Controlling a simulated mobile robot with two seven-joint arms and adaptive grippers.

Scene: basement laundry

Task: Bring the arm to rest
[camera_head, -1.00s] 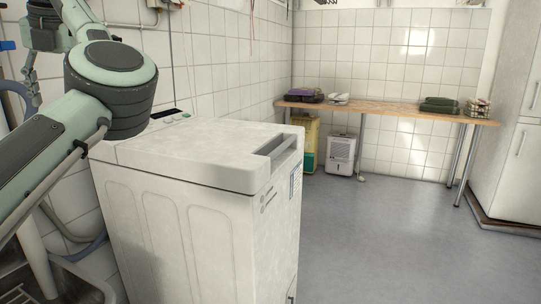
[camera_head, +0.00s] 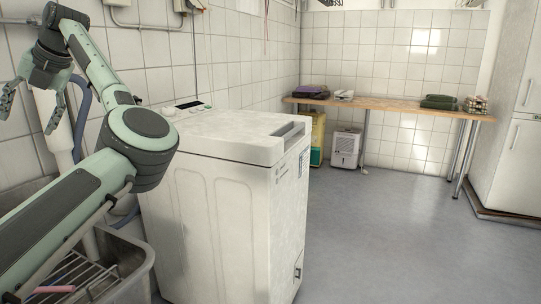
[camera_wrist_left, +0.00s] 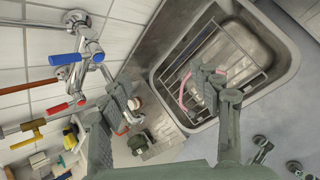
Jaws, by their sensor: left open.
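My left arm comes in from the left of the head view, bent at a big round elbow joint. My left gripper (camera_head: 27,118) hangs at the upper left, fingers downward, apart and empty. In the wrist view the fingers of the left gripper (camera_wrist_left: 164,84) are spread, with nothing held between them. Below them is a metal sink (camera_wrist_left: 285,62) with a wire rack inside. A pink strip-like item lies on the rack and is partly hidden by a finger; it also shows in the head view as a pink item (camera_head: 55,289). My right gripper is not in view.
A white top-loading washing machine (camera_head: 232,205) stands right of my arm. Blue- and red-handled taps (camera_wrist_left: 62,59) are on the tiled wall. A wooden table (camera_head: 390,102) holds folded items at the back, with a dehumidifier (camera_head: 345,148) below. The grey floor (camera_head: 400,235) is clear.

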